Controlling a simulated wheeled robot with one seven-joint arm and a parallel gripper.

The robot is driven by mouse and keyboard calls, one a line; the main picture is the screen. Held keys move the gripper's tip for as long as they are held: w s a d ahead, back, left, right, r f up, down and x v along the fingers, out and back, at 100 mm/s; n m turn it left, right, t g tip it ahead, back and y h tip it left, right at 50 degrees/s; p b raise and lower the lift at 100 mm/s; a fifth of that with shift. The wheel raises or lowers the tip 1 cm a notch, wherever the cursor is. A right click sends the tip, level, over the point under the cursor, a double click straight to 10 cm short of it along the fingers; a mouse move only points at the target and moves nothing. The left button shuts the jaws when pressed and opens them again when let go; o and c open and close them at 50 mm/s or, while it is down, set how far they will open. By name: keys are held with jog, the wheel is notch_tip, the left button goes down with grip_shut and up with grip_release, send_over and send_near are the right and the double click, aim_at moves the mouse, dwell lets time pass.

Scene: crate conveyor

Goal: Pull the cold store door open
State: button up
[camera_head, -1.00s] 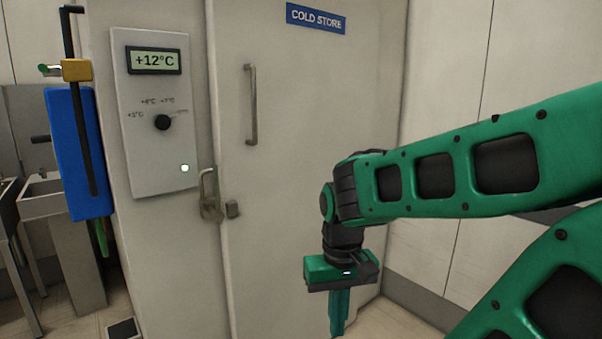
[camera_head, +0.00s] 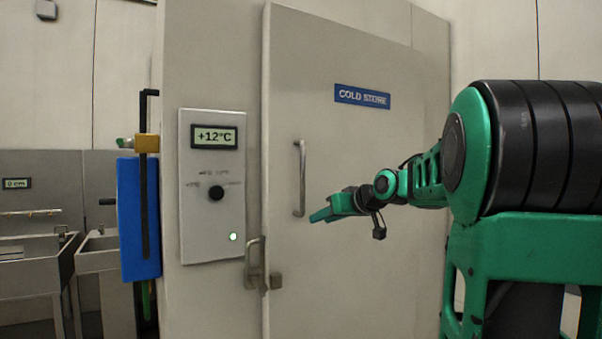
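The pale cold store door (camera_head: 345,150) with a blue COLD STORE sign (camera_head: 362,96) stands in the middle and looks closed. Its upright metal bar handle (camera_head: 300,178) is near the door's left edge. A metal latch lever (camera_head: 252,262) sits on the frame beside that edge, with a small catch (camera_head: 275,281) on the door. My gripper (camera_head: 318,216) is at the lower end of the handle, its fingers pointing left. It holds nothing that I can see. The fingers overlap from this side, so I cannot tell their opening or whether they touch the door.
A grey control panel (camera_head: 190,235) left of the door reads +12°C, with a black knob (camera_head: 216,193) and a lit green light. A blue box with a black lever (camera_head: 130,215) hangs on the wall's left corner. Metal sinks (camera_head: 30,275) stand at the far left.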

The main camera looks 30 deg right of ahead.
jog(key=w+d+r+n+t+y, duration=0.1)
jog(key=w+d+r+t, duration=0.1)
jog(key=r, duration=0.5)
jog(key=w+d+r+n+t+y, duration=0.1)
jog(key=w+r+n+t, duration=0.15)
jog(key=r, duration=0.45)
jog(key=w+a, duration=0.1)
jog(key=w, duration=0.9)
jog(key=shift+m, duration=0.35)
jog(key=shift+s, duration=0.1)
grip_shut()
